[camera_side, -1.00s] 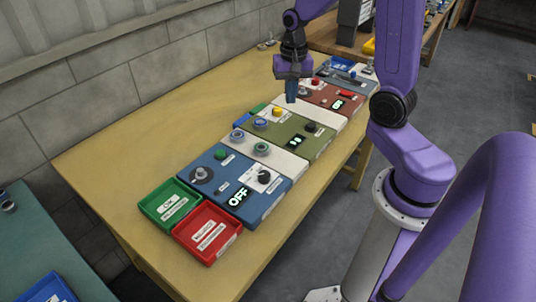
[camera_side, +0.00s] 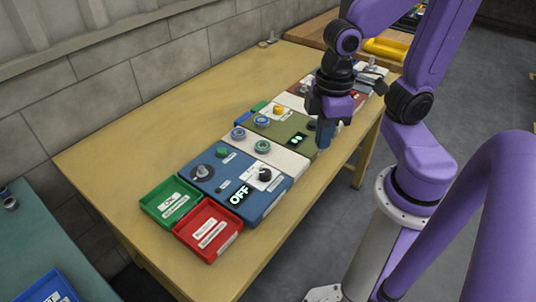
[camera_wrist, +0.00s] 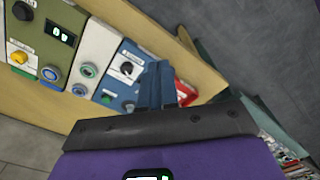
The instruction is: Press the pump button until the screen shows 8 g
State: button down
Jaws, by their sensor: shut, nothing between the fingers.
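An olive panel (camera_side: 285,133) on the bench has a yellow button (camera_side: 279,110), a blue-ringed control (camera_side: 262,121), a dark knob or button (camera_side: 311,125) and a small lit screen (camera_side: 298,140). I cannot read the screen's figures for sure. The panel also shows at the upper left of the wrist view (camera_wrist: 50,45), with its screen (camera_wrist: 60,33). My gripper (camera_side: 323,146) is shut and empty, fingers down by the panel's right end near the dark control. I cannot tell whether it touches anything. Which control is the pump button is not clear.
A blue panel (camera_side: 233,187) with a screen reading OFF stands nearer, beside a green tray (camera_side: 152,201) and a red tray (camera_side: 208,255). A pale strip (camera_side: 285,165) with ringed controls lies between the panels. A red panel behind is partly hidden by my gripper. The bench's left side is clear.

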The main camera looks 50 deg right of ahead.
jog(key=s+n, duration=0.3)
jog(key=s, duration=0.1)
jog(key=shift+a+r, duration=0.1)
jog(key=shift+r, duration=0.05)
jog(key=shift+w, duration=0.1)
dwell(2.3)
